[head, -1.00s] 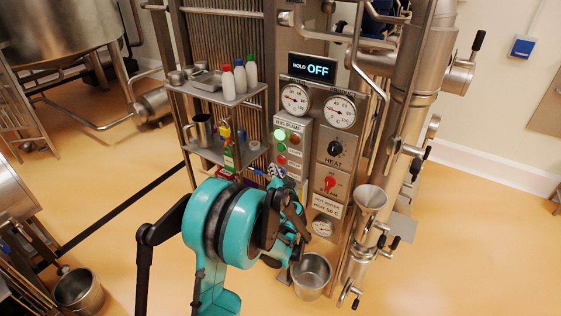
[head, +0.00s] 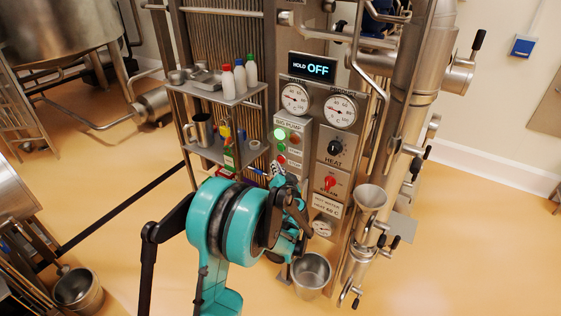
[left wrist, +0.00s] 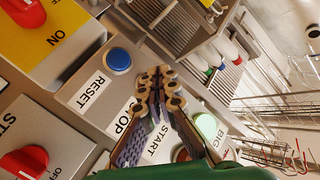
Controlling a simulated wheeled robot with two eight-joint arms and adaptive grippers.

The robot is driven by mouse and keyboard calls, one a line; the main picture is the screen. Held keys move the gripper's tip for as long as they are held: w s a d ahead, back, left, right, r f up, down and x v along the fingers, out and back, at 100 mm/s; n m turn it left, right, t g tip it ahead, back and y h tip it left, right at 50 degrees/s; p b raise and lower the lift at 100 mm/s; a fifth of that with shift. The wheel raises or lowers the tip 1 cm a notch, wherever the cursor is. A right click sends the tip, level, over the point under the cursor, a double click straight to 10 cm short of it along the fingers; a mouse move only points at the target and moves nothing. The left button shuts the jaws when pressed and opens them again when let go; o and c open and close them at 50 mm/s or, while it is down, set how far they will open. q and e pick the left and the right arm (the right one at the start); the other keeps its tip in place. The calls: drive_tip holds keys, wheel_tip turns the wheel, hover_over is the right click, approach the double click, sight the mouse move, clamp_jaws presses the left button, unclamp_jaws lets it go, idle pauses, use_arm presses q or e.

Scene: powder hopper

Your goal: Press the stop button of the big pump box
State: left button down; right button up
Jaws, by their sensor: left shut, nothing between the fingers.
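The big pump box (head: 302,130) is a grey panel on the machine's front, labelled BIG PUMP, with a lit green light (head: 281,134). The red stop button (head: 281,160) shows just above my left gripper (head: 277,172) in the head view. In the left wrist view, my left gripper (left wrist: 160,82) is shut and empty, its fingertips in front of the box beside the STOP label (left wrist: 129,116). They hide the stop button there. I cannot tell whether they touch it. The blue reset button (left wrist: 118,60) is just left of the fingertips. My right gripper is not in view.
A shelf (head: 225,98) with bottles and metal cups stands left of the box. The HEAT knob (head: 335,147) and red STEAM knob (head: 330,183) are on the panel to the right. A steel bucket (head: 311,272) is below. A display (head: 312,68) reads HOLD OFF.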

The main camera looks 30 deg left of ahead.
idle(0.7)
use_arm(q)
drive_tip(key=shift+w, duration=0.45)
drive_tip(key=shift+w, duration=0.35)
idle(0.5)
drive_tip(key=shift+s, duration=0.15)
drive_tip(key=shift+s+b, duration=0.35)
drive_tip(key=shift+s, duration=0.3)
drive_tip(key=s, duration=0.5)
drive_tip(key=shift+a+b, duration=0.2)
drive_tip(key=shift+b, duration=0.1)
drive_tip(key=shift+f, duration=0.1)
idle(0.7)
